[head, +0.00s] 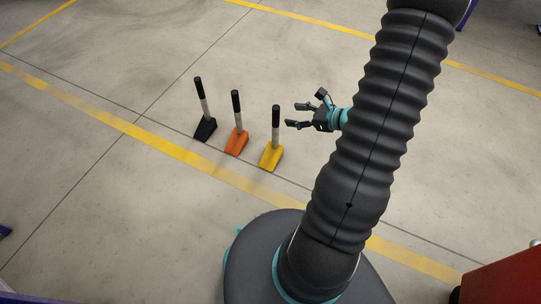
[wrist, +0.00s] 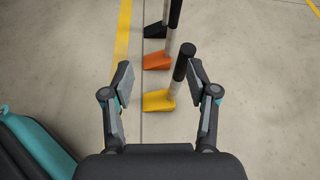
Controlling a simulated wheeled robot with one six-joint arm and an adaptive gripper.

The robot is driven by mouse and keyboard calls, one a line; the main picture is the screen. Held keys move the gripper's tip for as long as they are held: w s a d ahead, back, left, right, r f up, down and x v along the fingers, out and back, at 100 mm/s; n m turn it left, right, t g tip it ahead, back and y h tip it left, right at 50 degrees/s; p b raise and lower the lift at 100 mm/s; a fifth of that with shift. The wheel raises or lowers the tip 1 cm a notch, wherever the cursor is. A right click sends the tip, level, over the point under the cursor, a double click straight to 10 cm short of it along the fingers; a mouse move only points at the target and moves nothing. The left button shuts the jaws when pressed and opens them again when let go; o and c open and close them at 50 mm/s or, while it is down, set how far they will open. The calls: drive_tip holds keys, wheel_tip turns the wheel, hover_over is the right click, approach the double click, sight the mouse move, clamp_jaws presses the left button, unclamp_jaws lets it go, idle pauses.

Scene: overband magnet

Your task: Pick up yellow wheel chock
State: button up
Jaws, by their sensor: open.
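The yellow wheel chock (head: 271,156) stands on the floor with an upright grey post and black grip, nearest of three chocks in a row. In the wrist view its yellow wedge (wrist: 159,101) lies ahead of my gripper, and its black-topped handle rises between the fingertips. My gripper (head: 295,115) is open and empty, just right of the handle in the head view. In the wrist view my gripper (wrist: 158,80) has its fingers apart on either side of the handle, with no contact visible.
An orange chock (head: 237,143) and a black chock (head: 205,130) stand left of the yellow one. Yellow lines (head: 130,129) mark the concrete floor. A red object (head: 505,277) is at the lower right. The floor beyond the chocks is clear.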

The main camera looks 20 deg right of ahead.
sight(279, 112)
drive_tip(key=d+f+m+t+h, duration=0.1)
drive_tip(key=d+f+m, duration=0.2)
drive_tip(key=f, duration=0.1)
drive_tip(key=b+x, duration=0.1)
drive_tip(key=x, duration=0.6)
drive_tip(key=shift+w+f, duration=0.1)
drive_tip(key=shift+w, duration=0.25)
drive_tip(key=shift+w+d+b+x, duration=0.1)
drive_tip(key=shift+d+b+x, duration=0.05)
drive_tip(key=shift+x, duration=1.2)
drive_tip(key=shift+w+d+b+x, duration=0.1)
drive_tip(key=shift+d+b+x, duration=0.1)
drive_tip(key=shift+x, duration=1.1)
clamp_jaws()
